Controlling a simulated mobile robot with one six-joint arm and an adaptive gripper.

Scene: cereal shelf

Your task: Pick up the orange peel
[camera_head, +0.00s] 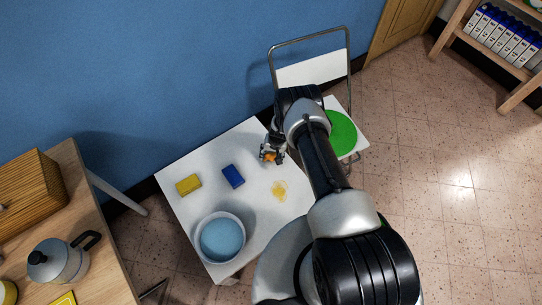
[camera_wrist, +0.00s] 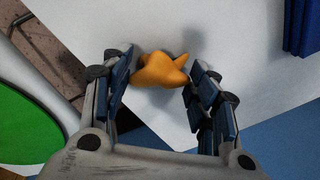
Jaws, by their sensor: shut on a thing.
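The orange peel (camera_wrist: 158,70) is a small, bent orange piece between the fingers of my gripper (camera_wrist: 154,78) in the wrist view. The left finger touches it and the right finger reaches its pointed end. In the head view the peel (camera_head: 270,157) is a small orange spot under my gripper (camera_head: 272,158), near the far right corner of the white table (camera_head: 210,184). My gripper is shut on the peel. Whether the peel touches the table is hard to tell.
On the white table are a yellow sponge (camera_head: 188,184), a blue block (camera_head: 233,176), a yellowish spill (camera_head: 280,190) and a round basin with blue contents (camera_head: 222,238). A chair with a green round cushion (camera_head: 342,134) stands close on the right. A blue wall (camera_head: 170,70) is behind.

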